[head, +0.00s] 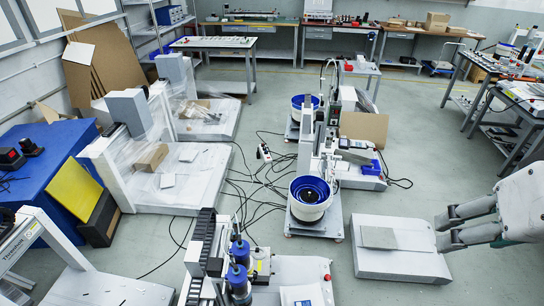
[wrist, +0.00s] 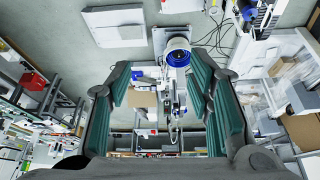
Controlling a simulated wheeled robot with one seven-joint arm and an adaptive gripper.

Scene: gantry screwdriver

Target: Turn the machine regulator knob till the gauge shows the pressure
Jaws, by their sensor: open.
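The screwdriver machine (head: 205,262) stands at the bottom centre of the head view, partly cut off by the lower edge. Two blue-topped cylindrical units (head: 239,252) sit one before the other on it. I cannot tell whether one is the regulator knob. No gauge face can be made out, and no pressure can be read. My gripper (head: 441,229) is at the right of the head view, open and empty, well apart from the machine and above or beside a low white platform. In the wrist view my gripper (wrist: 162,80) shows its two green-padded fingers spread wide.
A bowl feeder (head: 310,192) with a blue rim stands between the machine and the back benches. The white platform (head: 400,262) carries a grey plate. Cables (head: 262,190) lie across the floor. A blue table (head: 50,165) stands at left. Some floor is clear around the platform.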

